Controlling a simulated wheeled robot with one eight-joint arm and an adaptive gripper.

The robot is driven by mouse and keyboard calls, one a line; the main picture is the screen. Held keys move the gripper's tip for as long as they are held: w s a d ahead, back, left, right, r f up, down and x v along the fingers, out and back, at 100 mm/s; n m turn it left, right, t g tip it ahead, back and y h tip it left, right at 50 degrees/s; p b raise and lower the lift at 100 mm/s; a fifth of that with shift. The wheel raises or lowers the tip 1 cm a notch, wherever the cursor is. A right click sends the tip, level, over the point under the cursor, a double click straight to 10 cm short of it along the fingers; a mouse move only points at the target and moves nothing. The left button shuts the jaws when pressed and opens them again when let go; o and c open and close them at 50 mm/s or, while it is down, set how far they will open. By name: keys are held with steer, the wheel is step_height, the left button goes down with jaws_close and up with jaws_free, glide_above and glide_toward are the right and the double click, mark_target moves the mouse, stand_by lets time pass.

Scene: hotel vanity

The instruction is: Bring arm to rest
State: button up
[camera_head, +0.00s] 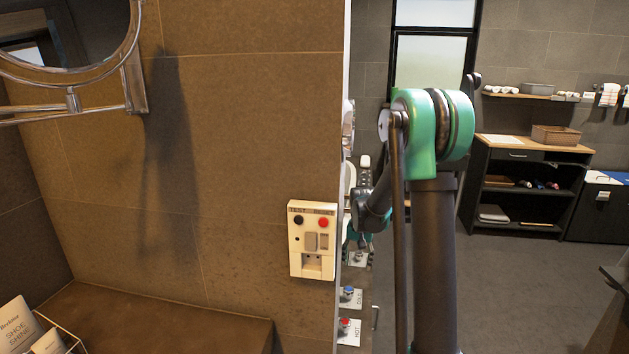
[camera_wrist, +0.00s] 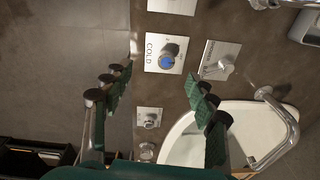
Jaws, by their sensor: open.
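My gripper (camera_wrist: 158,100) is open and empty in the wrist view. Its two green-padded fingers are wide apart, with counter and floor visible between them. The COLD plate with its blue knob (camera_wrist: 166,61) lies beyond the fingertips, apart from them. The white basin (camera_wrist: 187,146) is partly behind the right finger. In the head view my arm rises at right of centre and bends away behind the wall edge.
A test/reset outlet (camera_head: 312,240) is on the tiled wall. The COLD plate (camera_head: 350,298) and HOT plate (camera_head: 348,332) sit by the wall edge. A metal faucet (camera_wrist: 289,120) curves over the basin. A round mirror (camera_head: 70,40) hangs at upper left. Open floor (camera_head: 530,290) lies right.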

steer(key=s+d+r+n+t, duration=0.1)
steer(key=s, duration=1.3)
steer(key=s+d+r+n+t, duration=0.2)
steer(key=s, duration=1.2)
steer(key=shift+s+n, duration=0.3)
steer(key=shift+s, duration=0.1)
steer(key=shift+c, duration=0.6)
